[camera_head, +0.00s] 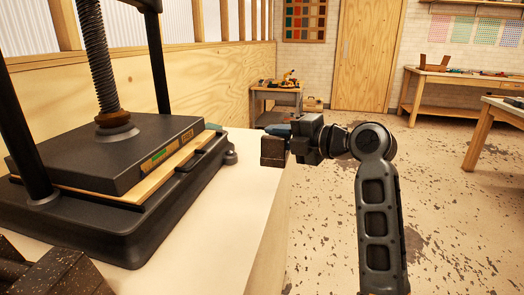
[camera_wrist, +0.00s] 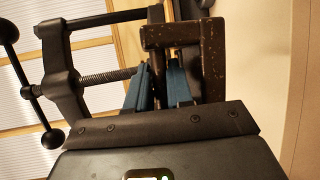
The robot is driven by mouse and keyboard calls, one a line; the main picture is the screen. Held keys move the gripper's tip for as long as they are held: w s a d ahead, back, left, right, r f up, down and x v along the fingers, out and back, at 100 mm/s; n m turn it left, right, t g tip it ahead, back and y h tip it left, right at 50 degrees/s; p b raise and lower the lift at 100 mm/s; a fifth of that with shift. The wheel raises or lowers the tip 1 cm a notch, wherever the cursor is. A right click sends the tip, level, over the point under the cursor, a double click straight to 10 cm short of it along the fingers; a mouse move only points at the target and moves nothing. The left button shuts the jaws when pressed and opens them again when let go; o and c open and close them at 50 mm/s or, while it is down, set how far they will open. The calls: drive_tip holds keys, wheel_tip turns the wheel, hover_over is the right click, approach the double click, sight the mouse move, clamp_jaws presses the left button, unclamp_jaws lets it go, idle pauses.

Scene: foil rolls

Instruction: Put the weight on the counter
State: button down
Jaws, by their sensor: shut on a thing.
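A dark brown, worn metal weight (camera_head: 272,151) hangs at the end of my gripper (camera_head: 283,135), whose blue fingers show at its top. In the wrist view the weight (camera_wrist: 213,62) has a squared, handle-like frame, and my gripper (camera_wrist: 160,84) is shut on part of it; the exact contact is partly hidden. The pale counter (camera_head: 238,185) runs along the left and middle of the head view. The weight shows over the counter's right edge region, seemingly above it; I cannot tell the gap.
A large black screw press (camera_head: 105,150) stands on the counter at the left, with a board clamped in it. A brown speckled block (camera_head: 60,272) lies at the lower left. Open floor (camera_head: 330,250) is at the right. Workbenches (camera_head: 440,85) stand farther back.

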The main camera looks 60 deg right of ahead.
drive_tip(key=shift+w+a+f+p, duration=0.15)
drive_tip(key=shift+w+a+f, duration=1.1)
drive_tip(key=shift+f, duration=0.4)
drive_tip(key=shift+w+a+f+p, duration=0.15)
drive_tip(key=shift+w+a+f, duration=1.1)
drive_tip(key=shift+f, duration=0.45)
drive_tip(key=shift+w+a+f+p, duration=0.15)
drive_tip(key=shift+w+a+f, duration=0.85)
drive_tip(key=shift+w+f, duration=0.55)
drive_tip(key=c, duration=1)
unclamp_jaws()
drive_tip(key=shift+s+f, duration=0.2)
drive_tip(key=shift+f, duration=0.1)
drive_tip(key=s+a+r+b, duration=0.1)
drive_tip(key=s+r, duration=0.1)
drive_tip(key=s, duration=0.9)
drive_tip(key=shift+s+b, duration=0.35)
drive_tip(key=shift+a+r, duration=0.1)
